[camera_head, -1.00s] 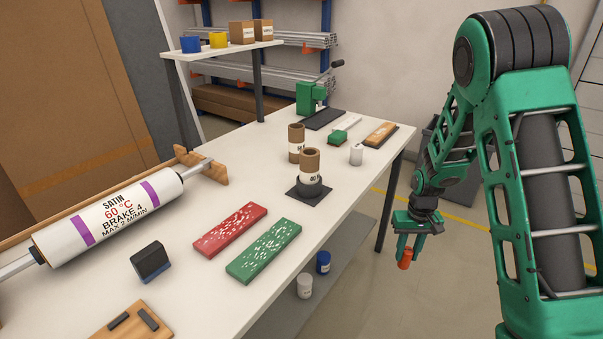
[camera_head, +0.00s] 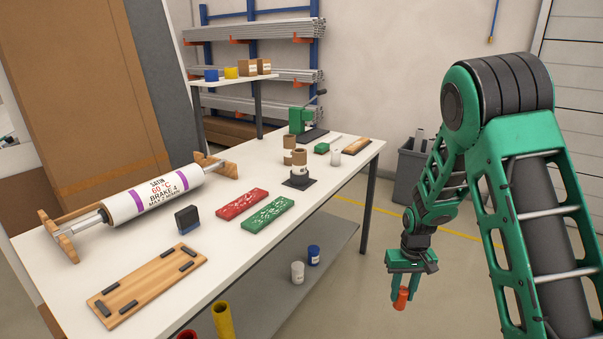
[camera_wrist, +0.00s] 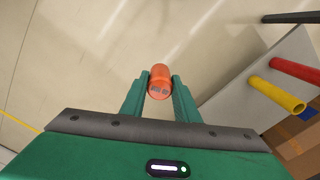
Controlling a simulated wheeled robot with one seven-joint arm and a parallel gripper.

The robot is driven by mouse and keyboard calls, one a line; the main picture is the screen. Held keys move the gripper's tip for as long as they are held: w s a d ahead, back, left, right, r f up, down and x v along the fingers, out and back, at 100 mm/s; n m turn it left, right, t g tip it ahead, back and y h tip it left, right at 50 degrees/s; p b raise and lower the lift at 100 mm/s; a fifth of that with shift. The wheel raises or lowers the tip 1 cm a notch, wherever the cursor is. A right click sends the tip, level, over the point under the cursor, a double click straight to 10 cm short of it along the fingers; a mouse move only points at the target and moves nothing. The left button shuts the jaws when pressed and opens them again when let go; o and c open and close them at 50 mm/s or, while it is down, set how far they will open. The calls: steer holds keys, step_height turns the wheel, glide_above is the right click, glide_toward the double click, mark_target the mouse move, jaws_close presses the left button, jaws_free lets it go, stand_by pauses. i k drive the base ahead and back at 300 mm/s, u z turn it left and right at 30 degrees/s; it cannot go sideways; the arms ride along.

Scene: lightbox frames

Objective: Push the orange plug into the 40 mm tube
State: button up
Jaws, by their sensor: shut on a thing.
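My gripper (camera_head: 405,293) hangs at the right of the head view, over the floor and clear of the table. It is shut on the orange plug (camera_head: 402,299), which points downward from the fingers. In the wrist view the plug (camera_wrist: 160,80) sits between the two green fingers (camera_wrist: 159,88).
The white table (camera_head: 215,240) holds a printed roller (camera_head: 150,192), red (camera_head: 242,204) and green (camera_head: 268,213) blocks, and a wooden board (camera_head: 147,285). A yellow tube (camera_head: 223,320) and a red tube (camera_wrist: 297,69) are by the near edge. A grey bin (camera_head: 410,172) stands behind my arm.

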mark_target(299, 156)
steer(key=z, duration=0.05)
steer(key=k, duration=0.35)
steer(key=z, duration=0.6)
steer(key=i, duration=0.85)
steer(key=u, duration=1.4)
